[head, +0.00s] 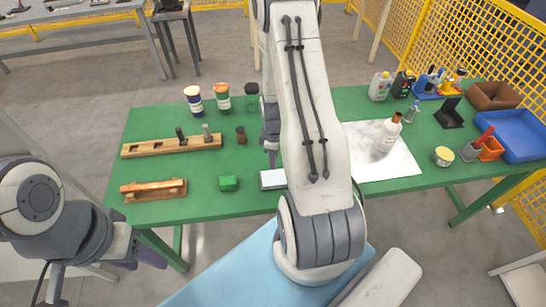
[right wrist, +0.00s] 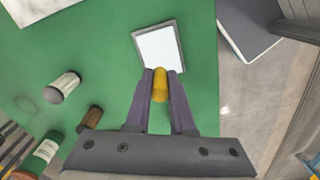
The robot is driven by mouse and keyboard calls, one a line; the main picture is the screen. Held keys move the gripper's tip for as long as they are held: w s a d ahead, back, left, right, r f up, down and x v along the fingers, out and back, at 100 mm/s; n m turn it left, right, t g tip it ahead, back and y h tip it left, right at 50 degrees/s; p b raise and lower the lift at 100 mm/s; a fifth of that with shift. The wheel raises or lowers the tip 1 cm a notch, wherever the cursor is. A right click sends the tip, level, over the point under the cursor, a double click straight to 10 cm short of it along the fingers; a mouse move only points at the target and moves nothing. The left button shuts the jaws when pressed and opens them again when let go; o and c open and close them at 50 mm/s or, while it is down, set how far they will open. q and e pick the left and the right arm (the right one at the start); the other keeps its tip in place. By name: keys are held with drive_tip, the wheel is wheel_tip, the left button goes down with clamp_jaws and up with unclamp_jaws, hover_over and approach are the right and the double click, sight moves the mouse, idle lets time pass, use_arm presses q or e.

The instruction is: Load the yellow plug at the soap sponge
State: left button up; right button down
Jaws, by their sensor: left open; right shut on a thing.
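My right gripper (right wrist: 160,85) is shut on the yellow plug (right wrist: 160,84) in the right wrist view. The plug is upright between the fingertips, just in front of a white slab with a grey rim (right wrist: 160,46); I cannot tell whether they touch. In the head view the slab (head: 272,179) lies near the table's front edge, partly hidden by my right arm, which also hides the plug. A green block (head: 228,183) lies left of it; I cannot tell which is the soap sponge. My left gripper (head: 150,258) is open and empty, off the table's front left.
A wooden rack with pegs (head: 160,147), a wooden holder (head: 150,190), a brown cylinder (head: 240,135) and cans (head: 222,97) stand on the green table's left. A white bottle (head: 386,136) and blue tray (head: 520,135) are right. Table surface around the green block is clear.

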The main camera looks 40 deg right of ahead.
sight(274, 178)
drive_tip(key=shift+f+b, duration=2.25)
drive_tip(key=shift+f, duration=0.65)
drive_tip(key=shift+f+b, duration=0.35)
drive_tip(key=shift+f, duration=0.2)
drive_tip(key=shift+s, duration=0.1)
wheel_tip(274, 178, up, 7)
drive_tip(key=p, duration=0.5)
drive_tip(key=shift+r+p, duration=0.1)
drive_tip(key=shift+p, duration=0.3)
